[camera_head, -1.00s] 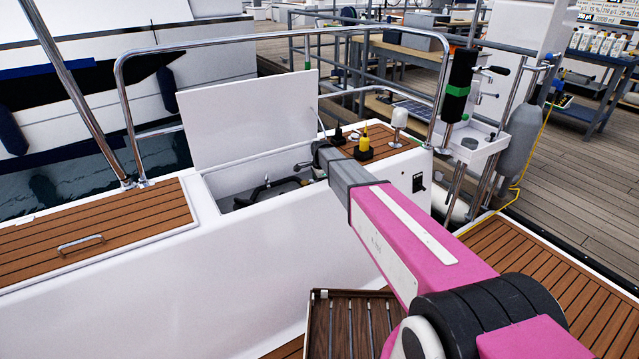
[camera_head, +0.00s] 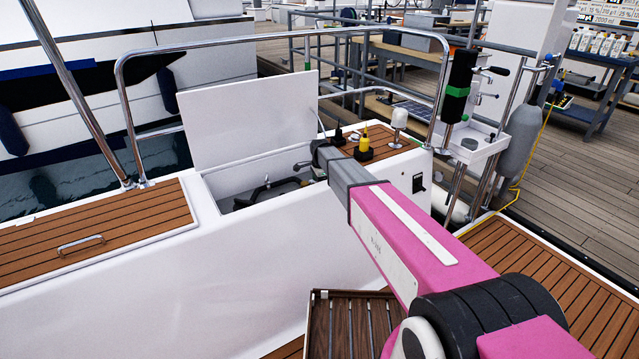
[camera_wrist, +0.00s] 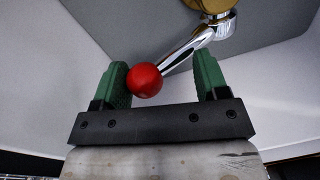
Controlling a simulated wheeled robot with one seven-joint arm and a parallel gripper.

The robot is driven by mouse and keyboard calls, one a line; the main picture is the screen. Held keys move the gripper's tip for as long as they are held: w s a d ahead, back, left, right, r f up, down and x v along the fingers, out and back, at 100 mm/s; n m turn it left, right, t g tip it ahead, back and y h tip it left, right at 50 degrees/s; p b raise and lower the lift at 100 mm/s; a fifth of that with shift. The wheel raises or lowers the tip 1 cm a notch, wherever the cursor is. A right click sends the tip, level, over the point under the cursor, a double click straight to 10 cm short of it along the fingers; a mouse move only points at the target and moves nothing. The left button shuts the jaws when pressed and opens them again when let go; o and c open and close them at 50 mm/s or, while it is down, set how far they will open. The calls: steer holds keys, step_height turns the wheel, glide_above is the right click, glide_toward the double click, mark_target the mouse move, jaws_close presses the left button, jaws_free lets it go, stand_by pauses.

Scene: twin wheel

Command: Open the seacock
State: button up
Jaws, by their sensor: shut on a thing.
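In the wrist view, the seacock's lever (camera_wrist: 186,50) is a shiny chrome rod with a red ball knob (camera_wrist: 145,80) at its end. It slants down and left from a chrome hub with a brass-coloured part (camera_wrist: 212,4) at the top edge. My gripper (camera_wrist: 162,60) has green fingers on either side of the knob end. It is shut on the lever at the knob, which lies against the left finger; a gap shows toward the right finger. In the head view, my arm reaches the open white locker (camera_head: 222,190), and my gripper is not clearly seen there.
The locker's white lid (camera_head: 250,118) stands raised behind the opening. Dark hose-like fittings (camera_head: 262,190) lie inside. A steel rail (camera_head: 230,42) arches over the locker. Pale walls surround the lever closely.

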steer(key=shift+w+f, duration=0.15)
steer(key=w+g+h, duration=0.1)
steer(key=a+r+g+h, duration=0.1)
steer(key=g, duration=0.1)
steer(key=shift+w+r, duration=0.25)
steer(key=shift+w, duration=0.1)
steer(key=shift+w+a+r+g+h, duration=0.4)
steer(key=shift+g+h, duration=0.1)
steer(key=shift+g, duration=0.3)
steer(key=shift+w+a+r+g+h, duration=0.25)
steer(key=shift+w+g+h, duration=0.2)
steer(key=shift+g, duration=0.35)
steer(key=shift+s, duration=0.1)
steer(key=o, duration=1.2)
steer(key=shift+o, duration=0.2)
steer(key=shift+r, duration=0.15)
